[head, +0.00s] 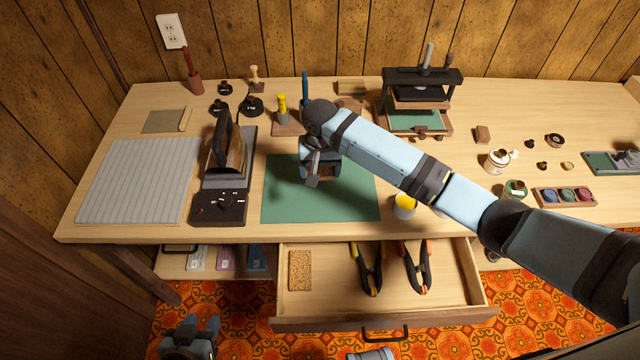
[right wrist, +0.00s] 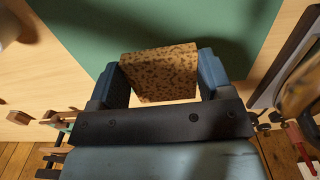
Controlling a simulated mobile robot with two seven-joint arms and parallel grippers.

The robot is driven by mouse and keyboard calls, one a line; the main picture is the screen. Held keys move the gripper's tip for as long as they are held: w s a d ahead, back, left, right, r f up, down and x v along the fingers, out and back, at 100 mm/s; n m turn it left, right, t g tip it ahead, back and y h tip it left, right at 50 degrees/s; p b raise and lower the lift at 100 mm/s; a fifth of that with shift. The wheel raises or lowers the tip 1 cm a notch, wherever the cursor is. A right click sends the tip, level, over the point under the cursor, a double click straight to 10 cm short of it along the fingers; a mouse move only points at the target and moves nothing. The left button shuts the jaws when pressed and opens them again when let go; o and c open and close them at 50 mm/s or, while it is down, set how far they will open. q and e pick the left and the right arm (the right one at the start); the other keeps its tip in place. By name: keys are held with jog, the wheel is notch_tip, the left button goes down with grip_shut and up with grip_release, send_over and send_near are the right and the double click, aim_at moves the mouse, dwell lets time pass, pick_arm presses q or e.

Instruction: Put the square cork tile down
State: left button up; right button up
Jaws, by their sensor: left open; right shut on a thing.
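My right gripper (head: 322,174) is over the green mat (head: 278,200) on the bench. It is shut on the square cork tile (right wrist: 160,73), a speckled brown piece held between the two blue fingers in the right wrist view. In the head view only a small part of the tile (head: 327,171) shows, the rest hidden by the gripper. The tile appears to be above the mat; the gap cannot be judged. My left gripper (head: 197,328) is open and empty, low at the bottom left, in front of the bench.
An open drawer (head: 388,321) below the mat holds a cork rectangle (head: 300,271) and two clamps (head: 371,268). An iron (head: 226,145) and a ribbed grey board (head: 138,180) lie left. A yellow-filled cup (head: 404,207) stands right of the mat; a press (head: 421,95) stands behind.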

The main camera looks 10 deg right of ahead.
aim_at(320, 190)
jog(key=shift+f, duration=3.05)
jog(key=shift+f, duration=0.15)
jog(key=o, duration=0.9)
